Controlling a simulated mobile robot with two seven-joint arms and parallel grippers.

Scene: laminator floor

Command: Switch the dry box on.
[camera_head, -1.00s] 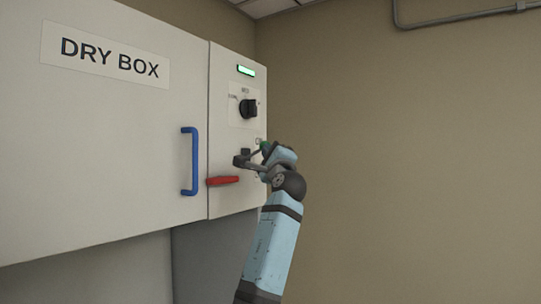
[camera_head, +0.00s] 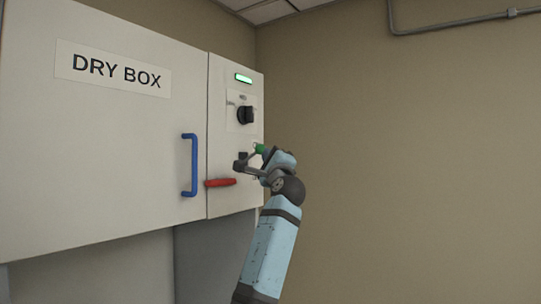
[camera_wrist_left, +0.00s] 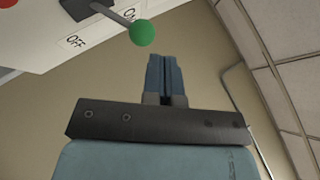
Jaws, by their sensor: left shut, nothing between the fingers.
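The dry box (camera_head: 120,140) is a pale cabinet with a lettered door and a panel (camera_head: 229,140) on its right. A lever with a green ball (camera_head: 260,148) sticks out from the panel; in the left wrist view the green ball (camera_wrist_left: 142,32) hangs on a grey arm from a dark base (camera_wrist_left: 85,8). The ON label is partly hidden by the lever; the OFF label (camera_wrist_left: 75,42) is clear. My left gripper (camera_wrist_left: 167,58) is shut and empty, its tips beside the ball. It also shows in the head view (camera_head: 268,154); contact is unclear. My right gripper is out of view.
A lit green lamp (camera_head: 243,78) and a black rotary knob (camera_head: 246,115) sit above the lever. A red handle (camera_head: 220,183) juts out lower on the panel, left of my gripper. A blue door handle (camera_head: 190,165) stands further left.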

